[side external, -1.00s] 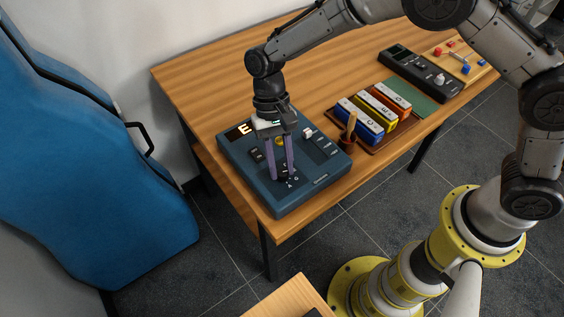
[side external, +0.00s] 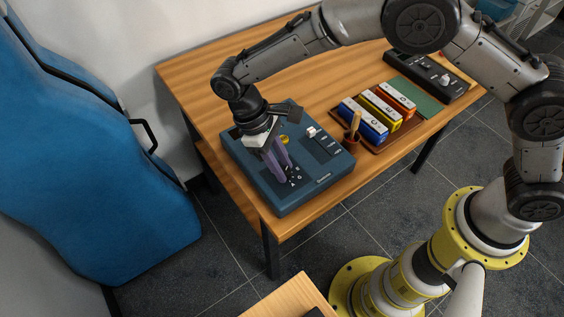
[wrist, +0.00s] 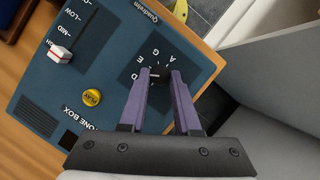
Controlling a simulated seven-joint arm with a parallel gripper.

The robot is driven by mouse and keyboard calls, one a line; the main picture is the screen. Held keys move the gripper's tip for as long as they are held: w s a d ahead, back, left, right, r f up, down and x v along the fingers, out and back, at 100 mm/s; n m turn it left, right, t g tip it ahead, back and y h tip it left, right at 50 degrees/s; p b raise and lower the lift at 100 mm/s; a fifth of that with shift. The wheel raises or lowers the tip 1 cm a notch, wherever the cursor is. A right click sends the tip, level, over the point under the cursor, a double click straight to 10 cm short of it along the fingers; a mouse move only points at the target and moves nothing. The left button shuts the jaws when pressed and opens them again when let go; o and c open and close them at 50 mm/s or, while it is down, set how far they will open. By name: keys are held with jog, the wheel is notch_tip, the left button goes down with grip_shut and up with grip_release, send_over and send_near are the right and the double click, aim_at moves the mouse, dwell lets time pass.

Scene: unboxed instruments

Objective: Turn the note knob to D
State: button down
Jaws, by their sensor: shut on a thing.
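The dark note knob (wrist: 158,74) sits on the blue tone box (side external: 305,190), inside a ring of white letters. In the wrist view I can read D, E, G and A around it. My gripper (wrist: 160,78) is shut on the knob, with one purple finger on each side. A short pale mark shows on the knob, but I cannot tell for certain which letter it points to. In the side view my gripper (side external: 287,176) reaches down to the box at a tilt and hides the knob. The box's display is hidden behind my wrist there.
The box also carries a yellow play button (wrist: 91,97) and a white slider (wrist: 60,53). To its right are a small brown pot with a wooden stick (side external: 353,132), coloured chime blocks (side external: 380,111), a green mat (side external: 415,97) and a dark device (side external: 425,75).

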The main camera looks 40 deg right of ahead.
jog(key=shift+n+t, duration=0.3)
jog(key=shift+n, duration=0.7)
jog(key=shift+h, duration=0.3)
jog(key=c, duration=0.6)
grip_release()
jog(key=shift+a, duration=0.1)
jog(key=v, duration=1.3)
jog(key=shift+a+r, duration=0.1)
jog(key=shift+r, duration=0.3)
jog(key=shift+w, duration=0.1)
